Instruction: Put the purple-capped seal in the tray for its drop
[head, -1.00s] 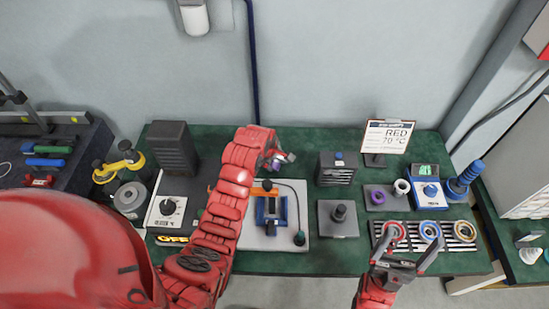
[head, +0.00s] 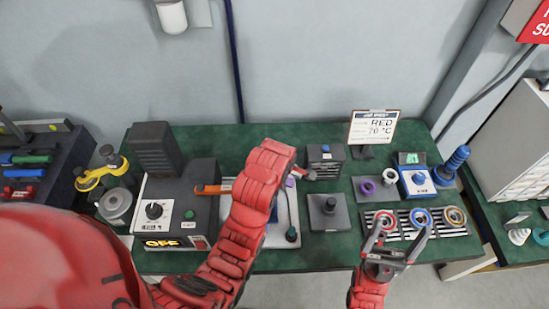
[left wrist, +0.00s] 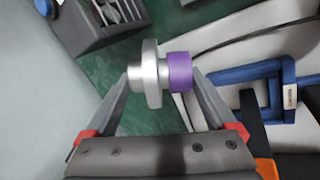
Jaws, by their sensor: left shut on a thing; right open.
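The purple-capped seal (left wrist: 150,73), a silvery flanged piece with a purple cap (left wrist: 181,72), is between the fingertips of my left gripper (left wrist: 162,82), which is shut on it. In the head view the purple cap (head: 290,181) shows small beside my left gripper (head: 302,174), above the bench and partly hidden by my arm. A grey slatted tray (head: 408,232) lies at the bench's front right, with red (head: 387,219), blue (head: 420,217) and yellow-orange (head: 455,216) rings on it. My right gripper (head: 401,236) is open and empty over its front left part.
A blue fixture (left wrist: 255,93) on a pale plate is beneath my left arm. A dark box (head: 326,160), a grey block with a black knob (head: 328,208), a purple ring (head: 367,188), a white ring (head: 389,176) and a sign reading RED 70 °C (head: 373,127) stand nearby.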

